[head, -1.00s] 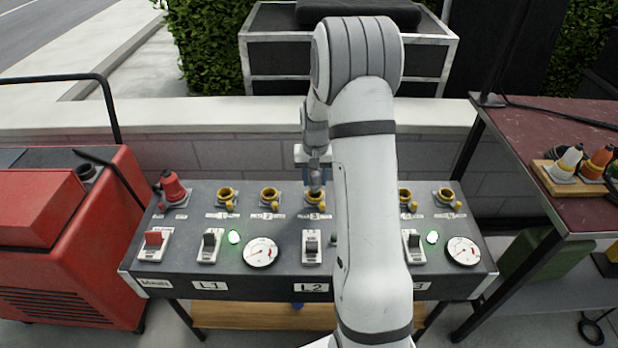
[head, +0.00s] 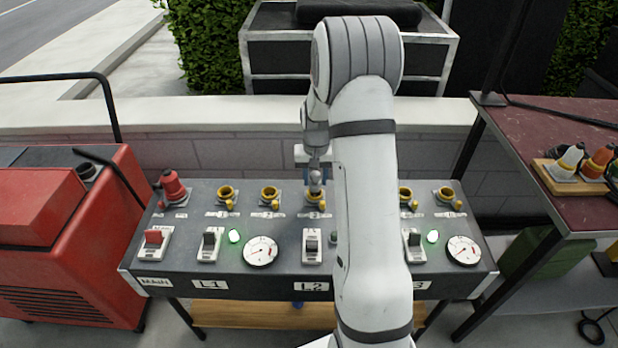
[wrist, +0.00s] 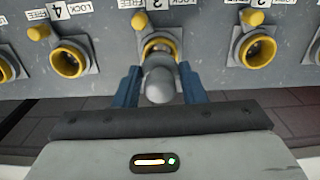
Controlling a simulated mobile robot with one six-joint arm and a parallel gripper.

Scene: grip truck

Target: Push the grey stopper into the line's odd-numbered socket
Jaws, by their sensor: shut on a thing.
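My gripper (wrist: 160,90) has blue fingers and is shut on the grey stopper (wrist: 160,86), whose rounded end shows between them in the wrist view. In the head view the stopper (head: 315,178) is at the yellow-ringed socket 3 (head: 316,197), above the L2 label (head: 311,286). In the wrist view the stopper overlaps the front of the socket 3 ring (wrist: 176,46), roughly lined up with it. I cannot tell whether its tip is inside. My arm hides the socket to the right in the head view.
Sockets 4 (wrist: 70,60) and 2 (wrist: 256,50) flank it in the wrist view, with yellow levers and LOCK/FREE labels. A red plug (head: 173,186) sits at the panel's left. More stoppers stand in a wooden rack (head: 572,180) on the right table. Switches and gauges line the panel front.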

